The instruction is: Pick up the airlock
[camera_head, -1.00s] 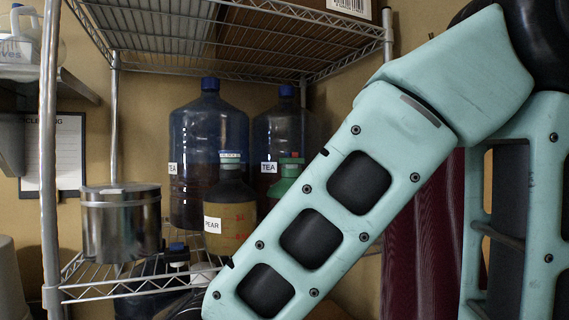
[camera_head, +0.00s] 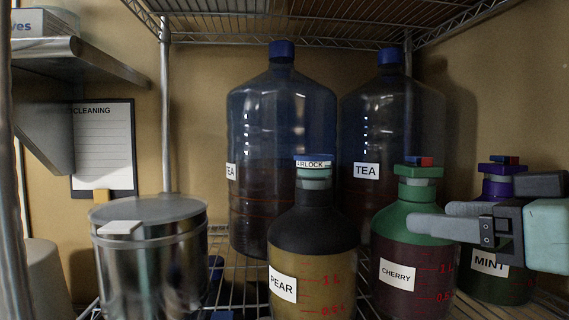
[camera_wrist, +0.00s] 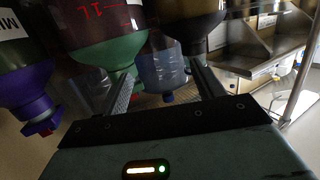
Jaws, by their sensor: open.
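The label reading "AIRLOCK", its first letter cut off, is on the blue-and-white cap piece (camera_head: 314,163), which I take as the airlock. It sits upright on the neck of the black-shouldered PEAR bottle (camera_head: 318,285). My gripper (camera_head: 432,216) comes in from the right, its two grey fingers pointing left. In the head view the fingers overlap the green CHERRY bottle (camera_head: 392,235), to the right of and below the airlock. The fingers are apart with nothing held between them. In the wrist view the open fingers (camera_wrist: 162,68) frame a clear blue-capped jug behind. I cannot pick out the airlock there.
A purple MINT bottle (camera_head: 490,265) stands behind my gripper. Two large TEA jugs (camera_head: 280,130) stand at the back. A steel pot (camera_head: 150,255) is at left. A wire shelf (camera_head: 330,30) hangs above. A clipboard (camera_head: 103,150) is on the wall.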

